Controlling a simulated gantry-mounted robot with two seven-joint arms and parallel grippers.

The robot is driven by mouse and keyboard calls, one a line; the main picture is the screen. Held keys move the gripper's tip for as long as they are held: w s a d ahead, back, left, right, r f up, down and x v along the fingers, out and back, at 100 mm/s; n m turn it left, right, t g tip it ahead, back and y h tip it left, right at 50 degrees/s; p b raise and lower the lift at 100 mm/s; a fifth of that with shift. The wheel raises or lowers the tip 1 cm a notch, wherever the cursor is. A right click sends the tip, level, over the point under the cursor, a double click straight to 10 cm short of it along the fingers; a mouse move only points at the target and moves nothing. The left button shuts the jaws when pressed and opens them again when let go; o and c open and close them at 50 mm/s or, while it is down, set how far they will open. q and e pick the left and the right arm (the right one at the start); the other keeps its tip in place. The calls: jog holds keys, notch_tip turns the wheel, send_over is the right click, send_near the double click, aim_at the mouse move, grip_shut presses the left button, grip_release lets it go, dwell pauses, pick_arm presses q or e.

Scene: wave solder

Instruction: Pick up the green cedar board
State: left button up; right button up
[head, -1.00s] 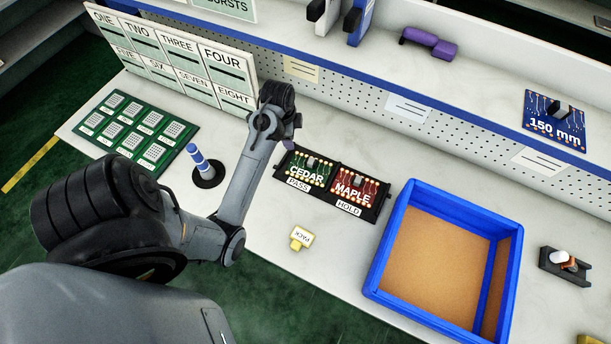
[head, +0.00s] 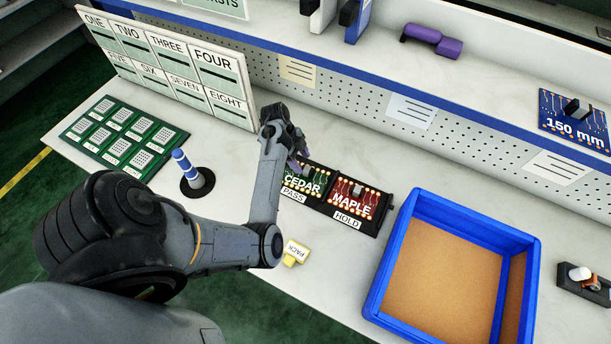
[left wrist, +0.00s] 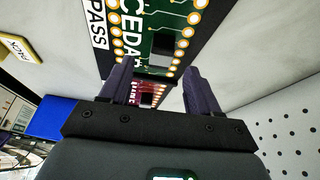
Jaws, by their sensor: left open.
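The green cedar board (head: 302,182) lies in the left half of a black holder (head: 368,221) on the bench, above a PASS label. The red maple board (head: 352,200) lies beside it on the right, above a HOLD label. My left gripper (head: 299,156) is over the upper left part of the cedar board and hides some of it. In the left wrist view the gripper (left wrist: 148,88) is open and empty, and the cedar board (left wrist: 150,30) shows just beyond the fingers. The maple board (left wrist: 122,92) shows between the fingers. My right gripper is not in view.
A blue tray (head: 398,243) with a brown bottom stands to the right. A yellow PACK block (head: 295,253) is in front of the holder. A blue-and-white post (head: 190,168) and a green panel (head: 120,135) are to the left. A perforated wall and shelf run behind.

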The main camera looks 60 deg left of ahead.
aim_at(306, 168)
pick_arm(q)
jog(key=shift+x, duration=2.4)
jog(key=shift+w, duration=0.1)
grip_shut()
